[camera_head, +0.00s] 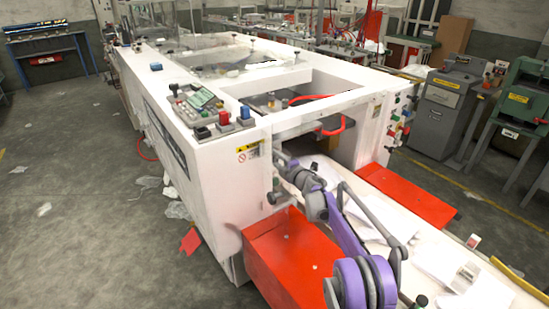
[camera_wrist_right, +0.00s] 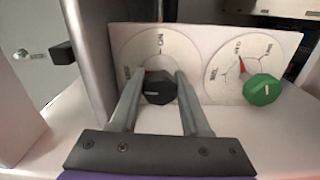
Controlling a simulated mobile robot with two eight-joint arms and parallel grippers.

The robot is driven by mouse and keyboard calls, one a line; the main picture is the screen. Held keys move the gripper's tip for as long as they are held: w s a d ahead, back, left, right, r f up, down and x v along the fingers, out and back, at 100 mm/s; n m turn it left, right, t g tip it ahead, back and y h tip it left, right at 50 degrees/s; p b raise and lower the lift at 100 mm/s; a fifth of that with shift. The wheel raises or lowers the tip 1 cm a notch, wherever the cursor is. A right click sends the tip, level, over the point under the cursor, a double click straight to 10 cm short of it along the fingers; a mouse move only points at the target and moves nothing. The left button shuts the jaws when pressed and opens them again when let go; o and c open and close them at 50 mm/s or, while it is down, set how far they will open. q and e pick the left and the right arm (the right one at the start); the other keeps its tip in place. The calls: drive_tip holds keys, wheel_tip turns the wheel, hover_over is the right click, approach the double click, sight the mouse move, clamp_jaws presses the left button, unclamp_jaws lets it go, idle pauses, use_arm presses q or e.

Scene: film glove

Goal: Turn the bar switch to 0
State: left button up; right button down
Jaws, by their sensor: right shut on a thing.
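A black knob (camera_wrist_right: 160,88) stands in front of a round dial (camera_wrist_right: 133,47) on a pale panel in the right wrist view. The dial carries the word ON near its top and a small red patch behind the knob. My right gripper (camera_wrist_right: 162,79) has one finger on each side of the black knob and is shut on it. In the head view my right gripper (camera_head: 284,163) is at the front end of the white machine (camera_head: 217,163); the knob cannot be made out there. My left gripper is not in view.
A green knob (camera_wrist_right: 262,90) on a second dial (camera_wrist_right: 225,62) sits close to the right of my fingers. A dark grey post stands close on the left. Red covers (camera_head: 297,262) and a conveyor with papers lie below my right arm.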

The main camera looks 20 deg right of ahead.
drive_tip(key=shift+n, duration=0.5)
drive_tip(key=shift+c, duration=1.9)
unclamp_jaws()
drive_tip(key=shift+s, duration=0.1)
drive_tip(key=b+v, duration=0.1)
drive_tip(key=v, duration=0.9)
drive_tip(key=shift+s, duration=0.3)
drive_tip(key=shift+d, duration=0.1)
